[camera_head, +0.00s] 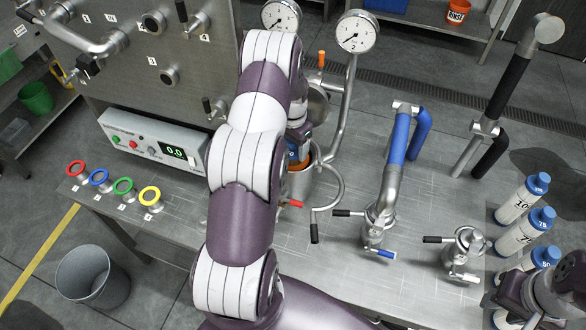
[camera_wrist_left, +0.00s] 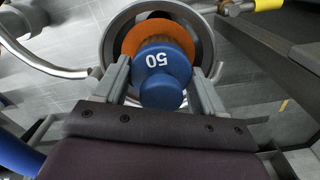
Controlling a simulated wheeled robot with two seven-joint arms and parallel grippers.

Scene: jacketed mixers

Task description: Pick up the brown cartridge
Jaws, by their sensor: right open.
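The brown cartridge (camera_wrist_left: 158,36) shows an orange-brown top and a blue cap marked 50 in the left wrist view. It stands inside the round metal rim of a vessel (camera_wrist_left: 207,45). In the head view the orange-brown part (camera_head: 298,163) shows just above the steel cup (camera_head: 300,186), partly behind my left arm. My left gripper (camera_wrist_left: 160,72) has one finger on each side of the blue cap, close to it; whether they press on it is unclear. My right gripper (camera_head: 535,300) is at the lower right corner, partly cut off, beside the white bottles.
White blue-capped bottles (camera_head: 522,200) stand at the right. Valves with levers (camera_head: 378,222) and a blue-gripped pipe (camera_head: 398,140) rise from the steel bench. Gauges (camera_head: 356,31) stand behind the cup. Coloured rings (camera_head: 124,187) and a control box (camera_head: 150,140) are at left.

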